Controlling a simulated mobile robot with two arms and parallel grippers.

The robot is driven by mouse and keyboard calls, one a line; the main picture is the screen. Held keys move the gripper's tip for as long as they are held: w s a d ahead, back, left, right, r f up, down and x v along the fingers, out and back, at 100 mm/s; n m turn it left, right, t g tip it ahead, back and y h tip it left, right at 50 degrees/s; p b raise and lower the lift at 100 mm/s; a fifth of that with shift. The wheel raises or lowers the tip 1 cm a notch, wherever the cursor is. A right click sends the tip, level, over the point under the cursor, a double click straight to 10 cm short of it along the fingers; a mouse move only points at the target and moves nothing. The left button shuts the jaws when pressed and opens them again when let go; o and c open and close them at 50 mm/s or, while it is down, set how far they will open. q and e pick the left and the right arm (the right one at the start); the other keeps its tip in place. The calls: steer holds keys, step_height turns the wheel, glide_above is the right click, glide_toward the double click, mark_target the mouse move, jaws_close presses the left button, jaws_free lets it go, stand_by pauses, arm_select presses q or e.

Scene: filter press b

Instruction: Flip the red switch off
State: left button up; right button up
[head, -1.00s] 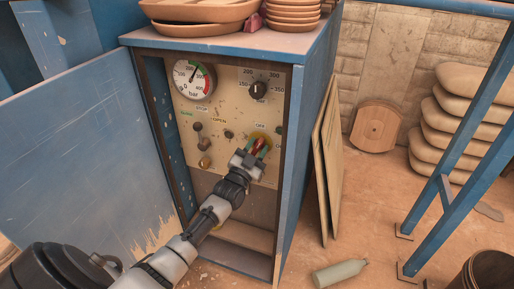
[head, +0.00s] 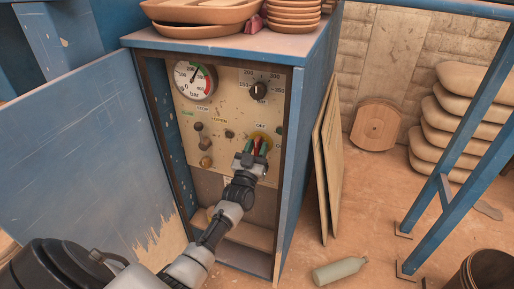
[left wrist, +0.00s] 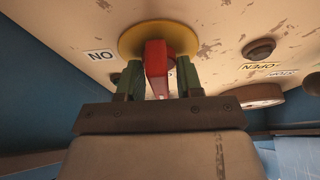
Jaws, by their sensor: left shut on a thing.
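The red switch (head: 256,147) is a red handle on a round yellow plate, low on the right of the cabinet's beige control panel. An OFF label (head: 261,126) is above it, and a partly hidden label is to its right. In the left wrist view the red handle (left wrist: 156,66) stands out from the yellow plate (left wrist: 132,40), with an upside-down ON label (left wrist: 101,56) to the left. My left gripper (head: 257,151) is shut on the red handle, with a green fingertip on each side. My right gripper is not in view.
The panel also carries a pressure gauge (head: 195,80), a black dial (head: 259,90) and several small knobs. The blue cabinet door (head: 85,150) stands open at left. Bowls (head: 200,12) and plates sit on the cabinet top. A bottle (head: 338,271) lies on the floor.

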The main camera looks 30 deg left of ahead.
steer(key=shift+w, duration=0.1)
arm_select(q)
steer(key=o, duration=0.6)
steer(key=shift+s, duration=0.1)
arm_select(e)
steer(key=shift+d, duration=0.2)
arm_select(q)
steer(key=v, duration=1)
steer(key=shift+s+d+f, duration=0.1)
steer(key=shift+s+f, duration=0.1)
steer(key=shift+s, duration=0.1)
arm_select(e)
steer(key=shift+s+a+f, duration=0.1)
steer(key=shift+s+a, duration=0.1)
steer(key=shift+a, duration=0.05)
